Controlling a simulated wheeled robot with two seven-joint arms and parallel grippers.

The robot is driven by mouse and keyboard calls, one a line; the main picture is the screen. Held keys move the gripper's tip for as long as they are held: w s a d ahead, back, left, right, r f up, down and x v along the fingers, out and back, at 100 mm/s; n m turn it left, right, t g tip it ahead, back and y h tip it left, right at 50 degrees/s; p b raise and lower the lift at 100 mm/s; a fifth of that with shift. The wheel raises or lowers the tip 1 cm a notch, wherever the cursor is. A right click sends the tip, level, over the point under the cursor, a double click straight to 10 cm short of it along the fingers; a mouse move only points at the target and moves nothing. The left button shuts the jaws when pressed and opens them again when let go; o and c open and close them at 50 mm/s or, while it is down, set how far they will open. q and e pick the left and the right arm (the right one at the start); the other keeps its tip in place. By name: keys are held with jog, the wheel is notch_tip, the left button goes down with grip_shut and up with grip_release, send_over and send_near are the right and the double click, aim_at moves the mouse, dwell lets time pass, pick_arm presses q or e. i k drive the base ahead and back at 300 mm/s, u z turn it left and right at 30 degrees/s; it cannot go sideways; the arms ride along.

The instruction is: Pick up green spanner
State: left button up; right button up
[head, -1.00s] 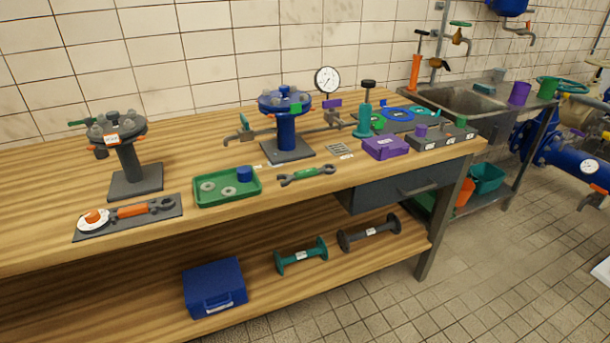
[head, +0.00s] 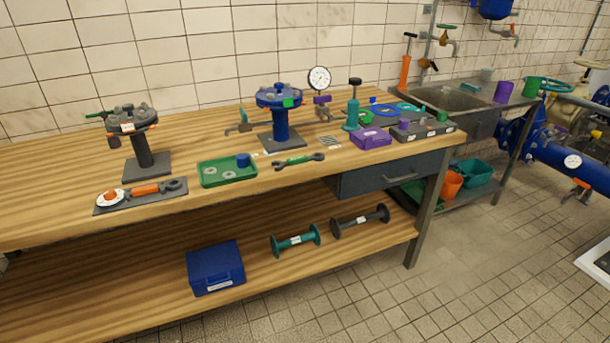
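The green spanner (head: 298,160) lies flat near the front edge of the wooden workbench, with grey open jaws at its ends and a green middle. It lies between the green tray and the purple box, in front of the blue flanged stand. Nothing covers it. Neither of my grippers shows in the head view.
The workbench (head: 60,215) holds a green tray (head: 208,184), a blue flanged stand (head: 281,125), a dark flanged stand (head: 141,150), a purple box (head: 371,139) and an orange-handled tool (head: 155,189). A drawer (head: 385,177) sits below the top. The tiled floor (head: 480,270) in front is clear.

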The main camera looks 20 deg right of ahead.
aim_at(303, 159)
jog(key=z, duration=0.55)
jog(key=i, duration=1.65)
jog(key=u, duration=0.7)
